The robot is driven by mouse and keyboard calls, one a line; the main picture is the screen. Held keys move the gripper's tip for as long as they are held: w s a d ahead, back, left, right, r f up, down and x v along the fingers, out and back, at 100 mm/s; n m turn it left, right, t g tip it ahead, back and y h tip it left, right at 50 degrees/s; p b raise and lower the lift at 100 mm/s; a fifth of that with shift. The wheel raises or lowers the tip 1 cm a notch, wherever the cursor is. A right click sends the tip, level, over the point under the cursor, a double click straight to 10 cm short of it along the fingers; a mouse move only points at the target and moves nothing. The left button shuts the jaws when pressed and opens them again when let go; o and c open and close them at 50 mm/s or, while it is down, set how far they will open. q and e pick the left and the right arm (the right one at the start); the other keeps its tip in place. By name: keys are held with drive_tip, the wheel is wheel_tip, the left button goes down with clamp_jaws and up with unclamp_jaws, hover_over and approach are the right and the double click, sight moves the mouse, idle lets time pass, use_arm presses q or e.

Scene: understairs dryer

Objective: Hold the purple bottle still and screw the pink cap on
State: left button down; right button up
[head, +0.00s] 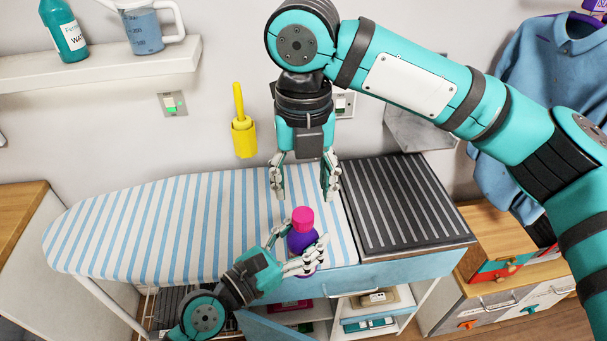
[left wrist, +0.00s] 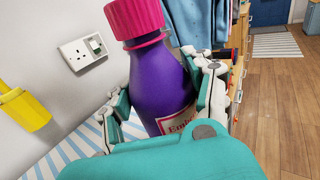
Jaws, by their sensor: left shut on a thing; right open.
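The purple bottle (head: 301,241) stands upright near the front edge of the striped ironing board (head: 165,225). The pink cap (head: 302,219) sits on top of the bottle's neck. In the left wrist view the cap (left wrist: 134,17) shows at the top, with a pink ring just below it, above the purple bottle (left wrist: 160,88). My left gripper (head: 300,258) is shut around the bottle's body from the front left; its fingers hide part of the label. My right gripper (head: 305,190) points down, open and empty, above and behind the cap, apart from it.
A dark ribbed panel (head: 405,205) lies at the board's right end. A yellow holder (head: 243,135) hangs on the wall behind, near a socket (head: 172,104). A shelf (head: 100,66) at upper left bears a teal bottle (head: 64,30) and a jug (head: 146,30). The board's left part is clear.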

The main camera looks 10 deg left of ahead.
sight(304, 214)
wheel_tip(304, 214, down, 7)
drive_tip(key=shift+f, duration=0.1)
idle(0.3)
